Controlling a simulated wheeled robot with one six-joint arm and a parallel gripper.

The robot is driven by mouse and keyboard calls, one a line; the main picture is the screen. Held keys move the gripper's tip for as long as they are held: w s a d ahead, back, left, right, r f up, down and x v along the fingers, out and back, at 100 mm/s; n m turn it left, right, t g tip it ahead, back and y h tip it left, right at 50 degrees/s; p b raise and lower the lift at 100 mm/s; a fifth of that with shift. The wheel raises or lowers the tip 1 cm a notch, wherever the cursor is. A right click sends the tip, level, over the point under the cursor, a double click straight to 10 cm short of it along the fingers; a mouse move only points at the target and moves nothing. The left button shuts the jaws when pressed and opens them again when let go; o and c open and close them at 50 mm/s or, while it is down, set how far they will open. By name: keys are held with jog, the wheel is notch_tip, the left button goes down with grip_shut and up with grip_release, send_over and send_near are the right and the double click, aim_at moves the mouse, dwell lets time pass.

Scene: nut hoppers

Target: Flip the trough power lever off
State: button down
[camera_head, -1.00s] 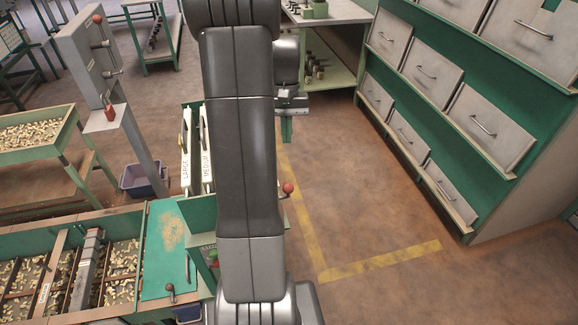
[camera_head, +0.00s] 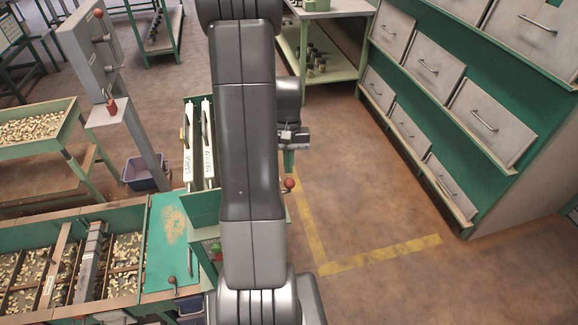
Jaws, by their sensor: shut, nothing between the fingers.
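A lever with a red ball knob (camera_head: 289,184) sticks out to the right from behind my arm, beside the green hopper stand. Its base is hidden by my arm. My gripper (camera_head: 289,168) points down from my wrist, just above the red knob in the picture. Its fingers look shut and empty; I cannot tell whether they touch the knob. The long trough (camera_head: 68,226) with nuts in it lies at the lower left. A second lever with a small dark red knob (camera_head: 172,280) stands at the trough's right end. No label shows which lever is the power lever.
A grey post panel (camera_head: 88,50) with another red-knobbed lever stands at the upper left. White panels marked LARGE (camera_head: 188,160) and MEDIUM stand left of my arm. A drawer cabinet (camera_head: 440,85) fills the right. The floor between, with yellow lines (camera_head: 380,255), is clear.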

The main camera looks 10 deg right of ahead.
jog(key=shift+s+a+r, duration=0.1)
jog(key=shift+s+r, duration=0.1)
jog(key=shift+s, duration=0.45)
jog(key=shift+s+a+r, duration=0.1)
jog(key=shift+s+r, duration=0.05)
jog(key=shift+s, duration=0.5)
jog(key=shift+s+d+m, duration=0.2)
jog(key=shift+s+m, duration=0.3)
jog(key=shift+m, duration=0.3)
jog(key=s+a+m+t, duration=0.1)
jog(key=s+m, duration=0.2)
jog(key=m, duration=0.2)
jog(key=s+a+m+t+y, duration=0.1)
jog(key=s+m, duration=0.2)
jog(key=m, duration=0.2)
jog(key=s+a+m+t+y, duration=0.1)
jog(key=s+m, duration=0.2)
jog(key=m, duration=0.2)
jog(key=shift+s+a+p, duration=0.15)
jog(key=shift+s+p, duration=0.25)
jog(key=shift+s+a+m, duration=0.25)
jog(key=shift+a+m, duration=0.05)
jog(key=shift+a, duration=0.2)
jog(key=shift+a, duration=0.1)
